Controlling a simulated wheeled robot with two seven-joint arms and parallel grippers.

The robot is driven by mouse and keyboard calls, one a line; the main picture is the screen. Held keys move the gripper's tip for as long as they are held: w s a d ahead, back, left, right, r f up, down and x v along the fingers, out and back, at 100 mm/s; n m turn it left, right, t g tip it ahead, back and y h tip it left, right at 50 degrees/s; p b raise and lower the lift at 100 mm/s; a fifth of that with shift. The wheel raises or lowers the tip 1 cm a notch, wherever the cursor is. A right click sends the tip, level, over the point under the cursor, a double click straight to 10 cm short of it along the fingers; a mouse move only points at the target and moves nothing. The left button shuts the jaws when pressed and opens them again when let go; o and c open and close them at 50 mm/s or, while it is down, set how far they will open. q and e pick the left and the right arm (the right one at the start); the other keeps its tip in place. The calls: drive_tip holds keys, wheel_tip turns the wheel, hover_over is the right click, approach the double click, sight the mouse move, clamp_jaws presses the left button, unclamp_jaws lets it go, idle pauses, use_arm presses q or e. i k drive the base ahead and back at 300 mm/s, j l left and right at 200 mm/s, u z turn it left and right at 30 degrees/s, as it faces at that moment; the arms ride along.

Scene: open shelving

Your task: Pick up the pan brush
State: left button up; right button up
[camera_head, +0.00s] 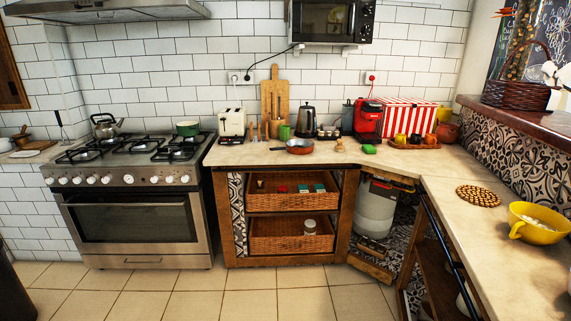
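A small wooden, round-topped object (339,146) stands on the back counter, right of a pan with a reddish-orange rim (299,147). It looks like the pan brush, but it is too small to make out bristles. A green sponge-like item (369,149) lies to its right. Neither of my grippers is in view.
The counter (245,153) also holds a white toaster (232,121), a dark kettle (306,119), a red coffee machine (368,118) and a tray of cups (415,143). A yellow bowl (538,232) and woven trivet (478,196) are on the right counter. The tiled floor ahead is clear.

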sight(339, 148)
drive_tip(key=i+l+u, duration=0.1)
drive_tip(key=i+l, duration=0.5)
drive_tip(key=i, duration=0.9)
